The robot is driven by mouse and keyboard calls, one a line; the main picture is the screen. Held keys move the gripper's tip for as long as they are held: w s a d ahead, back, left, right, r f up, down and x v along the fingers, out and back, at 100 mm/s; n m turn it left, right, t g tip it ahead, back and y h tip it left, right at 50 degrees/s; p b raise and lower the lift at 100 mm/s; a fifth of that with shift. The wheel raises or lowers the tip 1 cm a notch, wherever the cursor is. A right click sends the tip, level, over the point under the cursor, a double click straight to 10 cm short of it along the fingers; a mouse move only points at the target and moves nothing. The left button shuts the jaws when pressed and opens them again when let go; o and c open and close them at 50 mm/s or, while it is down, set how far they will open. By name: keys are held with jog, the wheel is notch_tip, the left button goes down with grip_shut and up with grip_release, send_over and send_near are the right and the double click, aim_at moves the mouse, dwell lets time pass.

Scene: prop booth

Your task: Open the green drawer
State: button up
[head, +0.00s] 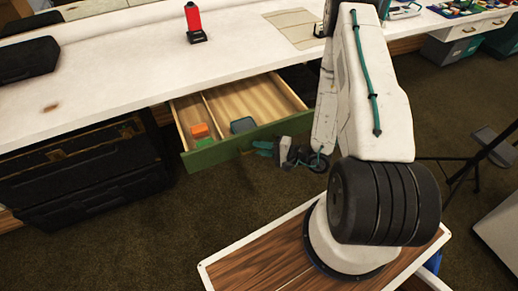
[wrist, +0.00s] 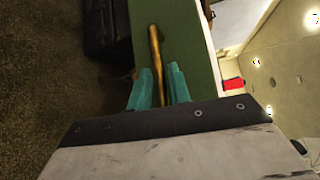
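The green drawer (head: 228,150) stands pulled out from under the white counter, with its wooden inside showing in the head view. Its green front fills the middle of the wrist view (wrist: 180,40). A brass bar handle (wrist: 155,45) runs along that front. My gripper (head: 264,148) is at the right part of the drawer front. In the wrist view its teal fingers (wrist: 160,80) lie one on each side of the handle, close around it. The handle is hidden in the head view.
The drawer holds an orange block (head: 200,130), a green block and a blue-grey box (head: 243,125). A red device (head: 194,22) stands on the white counter (head: 110,60). Black cases (head: 80,180) are stacked at the left. Carpet (head: 190,220) in front of the drawer is clear. A tripod stands at the right.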

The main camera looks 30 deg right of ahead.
jog(key=v, duration=0.8)
dwell(0.6)
